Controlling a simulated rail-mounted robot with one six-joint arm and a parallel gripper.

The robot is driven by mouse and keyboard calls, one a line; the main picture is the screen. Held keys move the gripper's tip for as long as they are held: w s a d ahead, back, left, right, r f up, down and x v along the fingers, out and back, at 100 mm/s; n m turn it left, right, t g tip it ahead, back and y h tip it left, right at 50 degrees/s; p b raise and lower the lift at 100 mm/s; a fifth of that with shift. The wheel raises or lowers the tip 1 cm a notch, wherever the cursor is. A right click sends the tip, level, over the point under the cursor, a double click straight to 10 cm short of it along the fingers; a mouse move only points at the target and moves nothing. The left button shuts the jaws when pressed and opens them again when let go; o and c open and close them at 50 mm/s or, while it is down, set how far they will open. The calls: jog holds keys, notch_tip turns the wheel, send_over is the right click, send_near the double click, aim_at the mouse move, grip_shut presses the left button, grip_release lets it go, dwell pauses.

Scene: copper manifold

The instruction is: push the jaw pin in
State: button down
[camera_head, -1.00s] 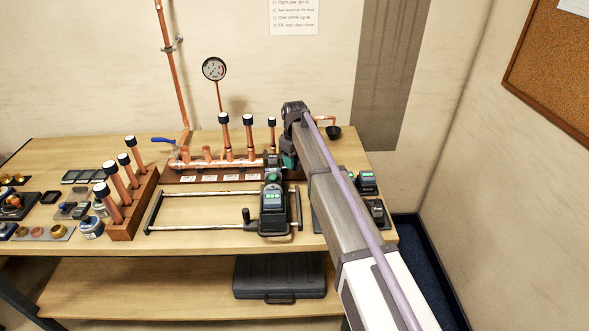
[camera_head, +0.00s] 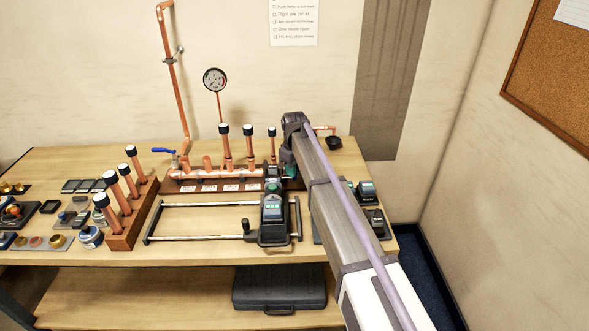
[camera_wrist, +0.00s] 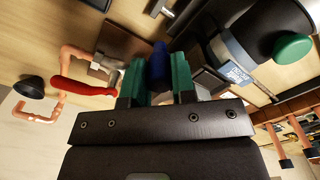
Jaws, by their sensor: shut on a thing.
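The press tool (camera_head: 273,212), dark with a green-lit panel, stands on the bench between two metal rails, its upper end near the right end of the copper manifold. My gripper (camera_wrist: 156,84) has green fingers in the wrist view and is shut on a dark blue piece (camera_wrist: 158,62) between them. I cannot tell whether this piece is the jaw pin or how deep it sits. A dark rounded body with a green knob (camera_wrist: 293,48) and a blue-white label is just right of the fingers. In the head view my arm mostly hides the gripper.
A red lever (camera_wrist: 85,89) on copper pipe and a black cup (camera_wrist: 29,87) are left of the fingers. The copper manifold (camera_head: 228,173) with capped uprights is at the back. A wooden rack (camera_head: 128,228) of capped pipes stands left. Bare bench lies in front of the rails.

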jog(key=shift+a, duration=1.35)
jog(key=c, duration=0.9)
grip_release()
jog(key=shift+c, duration=0.2)
jog(key=shift+r, duration=0.1)
notch_tip(320, 180, up, 11)
jog(key=p, duration=1.1)
jog(key=shift+f, duration=0.2)
